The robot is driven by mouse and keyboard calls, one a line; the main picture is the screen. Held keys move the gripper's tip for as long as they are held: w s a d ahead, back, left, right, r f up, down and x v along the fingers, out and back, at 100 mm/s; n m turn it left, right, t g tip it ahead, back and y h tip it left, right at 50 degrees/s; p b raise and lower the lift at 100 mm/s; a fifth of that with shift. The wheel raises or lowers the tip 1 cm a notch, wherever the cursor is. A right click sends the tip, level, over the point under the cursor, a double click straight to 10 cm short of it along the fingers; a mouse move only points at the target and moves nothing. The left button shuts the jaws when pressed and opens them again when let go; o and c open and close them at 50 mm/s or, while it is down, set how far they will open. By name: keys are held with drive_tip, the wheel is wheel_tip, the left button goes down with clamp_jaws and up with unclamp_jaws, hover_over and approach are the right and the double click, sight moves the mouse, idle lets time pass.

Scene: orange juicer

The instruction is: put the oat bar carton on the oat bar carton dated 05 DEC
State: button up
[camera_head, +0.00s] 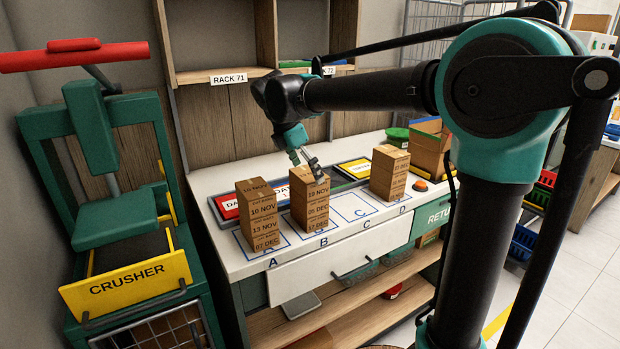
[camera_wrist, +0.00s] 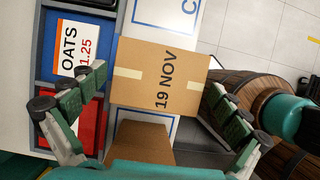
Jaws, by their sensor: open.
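My gripper (camera_head: 305,160) is open above the stack on square B. In the wrist view my gripper (camera_wrist: 158,85) has one finger at each side of the stack's top carton, marked 19 NOV (camera_wrist: 135,90). I cannot tell whether the fingers touch it. In the head view this 19 NOV carton (camera_head: 318,194) rests on a carton that seems to read 05 DEC (camera_head: 317,212), with another (camera_head: 316,228) below. The stack on A has a 10 NOV carton (camera_head: 263,209) on top, then 13 NOV (camera_head: 265,227) and 07 DEC (camera_head: 267,243). Another carton stack (camera_head: 388,172) stands on D.
Square C (camera_head: 355,207) is bare. The white counter (camera_head: 222,250) carries red and yellow label cards behind the stacks. A green crusher (camera_head: 110,215) stands at the left.

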sight(327, 176)
drive_tip(key=v, duration=0.9)
drive_tip(key=d+f+m, duration=0.2)
drive_tip(key=d+f, duration=0.2)
drive_tip(key=d+f+m, duration=0.3)
drive_tip(key=d, duration=0.1)
drive_tip(key=shift+f+y, duration=0.4)
drive_tip(key=s+d+f+m+y, duration=0.1)
drive_tip(key=s+d+f+m, duration=0.4)
drive_tip(key=f, duration=0.3)
drive_tip(key=s+d+f+m+t+y, duration=0.1)
drive_tip(key=s+d+f+m, duration=0.5)
drive_tip(key=d+f+m, duration=0.1)
drive_tip(key=s+d+f+m, duration=0.6)
drive_tip(key=d+f+m, duration=0.1)
drive_tip(key=f, duration=0.3)
drive_tip(key=shift+m+t+y, duration=0.4)
